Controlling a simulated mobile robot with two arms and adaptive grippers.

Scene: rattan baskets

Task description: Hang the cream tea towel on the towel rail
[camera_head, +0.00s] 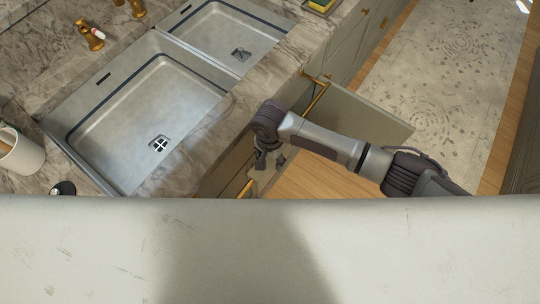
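I see no cream tea towel in this view. My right gripper (270,160) hangs in front of the cabinet fronts below the sink, pointing down. Its fingers look apart, with nothing seen between them. A thin gold bar (317,97) runs along the cabinet front beyond the gripper, and another gold bar (245,188) shows just below and left of it. I cannot tell which of these, if either, is the towel rail. My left gripper is not in view.
A double steel sink (150,105) is set in the marble counter (205,150). A cabinet door (365,115) stands open behind my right arm. A white pot (20,152) stands at the left, and a sponge (320,5) lies at the top. Clear floor (450,70) lies right.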

